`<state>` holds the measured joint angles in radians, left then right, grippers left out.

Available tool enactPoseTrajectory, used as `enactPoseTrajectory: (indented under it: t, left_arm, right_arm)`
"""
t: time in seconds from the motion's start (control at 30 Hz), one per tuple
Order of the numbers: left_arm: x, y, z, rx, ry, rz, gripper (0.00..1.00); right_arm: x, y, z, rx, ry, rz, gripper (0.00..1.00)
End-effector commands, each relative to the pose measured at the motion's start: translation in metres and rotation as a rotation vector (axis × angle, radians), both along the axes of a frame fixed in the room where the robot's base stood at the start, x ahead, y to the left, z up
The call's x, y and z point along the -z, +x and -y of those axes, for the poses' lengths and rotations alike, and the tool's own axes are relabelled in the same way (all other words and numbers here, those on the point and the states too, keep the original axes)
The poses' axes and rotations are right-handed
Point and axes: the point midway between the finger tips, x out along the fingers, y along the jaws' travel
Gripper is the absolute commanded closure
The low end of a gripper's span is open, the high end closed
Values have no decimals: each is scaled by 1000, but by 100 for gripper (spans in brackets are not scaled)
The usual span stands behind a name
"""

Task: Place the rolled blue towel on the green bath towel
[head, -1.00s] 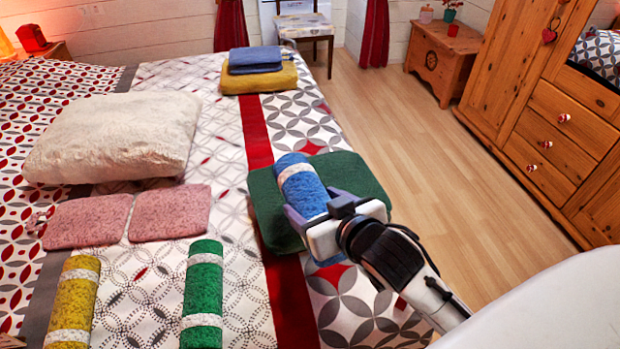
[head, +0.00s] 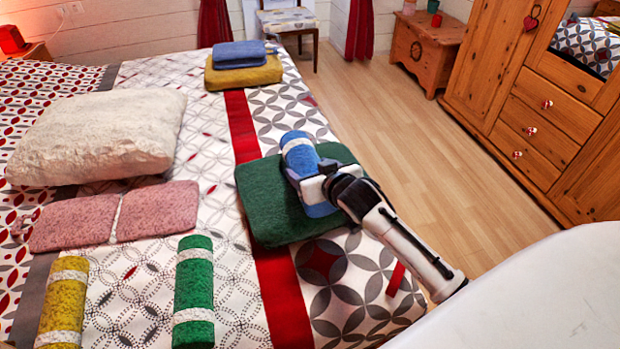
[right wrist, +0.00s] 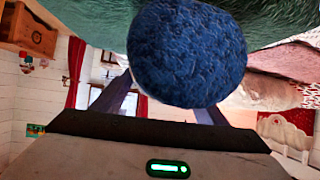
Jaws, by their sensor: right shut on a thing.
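The rolled blue towel (head: 300,158) has a white band near its far end and lies over the middle of the folded green bath towel (head: 262,205) on the bed. My right gripper (head: 312,184) is shut on the rolled blue towel around its middle. In the right wrist view the round blue end of the roll (right wrist: 187,52) fills the centre, with the green towel (right wrist: 70,22) along the top edge. Whether the roll presses on the green towel or hangs just over it, I cannot tell. My left gripper is not in view.
A green roll (head: 194,290) and a yellow roll (head: 64,305) lie at the front of the bed. Pink folded towels (head: 157,210), a cream pillow (head: 100,138) and a blue and yellow towel stack (head: 243,76) lie farther back. Wooden floor (head: 420,145) is right of the bed.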

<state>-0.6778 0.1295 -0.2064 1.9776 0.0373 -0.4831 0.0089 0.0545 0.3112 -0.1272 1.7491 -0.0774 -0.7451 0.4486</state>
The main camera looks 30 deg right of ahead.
Motion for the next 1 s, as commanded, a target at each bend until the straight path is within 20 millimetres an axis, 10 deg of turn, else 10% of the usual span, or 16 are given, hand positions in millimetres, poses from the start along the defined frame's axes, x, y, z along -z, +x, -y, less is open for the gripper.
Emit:
enactPoseTrajectory:
  t: [0.47,0.5,0.6,1.0]
  left_arm:
    - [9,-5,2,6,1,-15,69]
    - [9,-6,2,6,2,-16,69]
    - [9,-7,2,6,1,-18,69]
    - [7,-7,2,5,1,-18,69]
  right_arm:
    - [26,0,-1,-1,0,1,60]
    - [27,0,-1,-1,0,0,30]
    - [27,0,-1,-1,0,0,13]
    - [23,-5,-1,0,-1,-2,13]
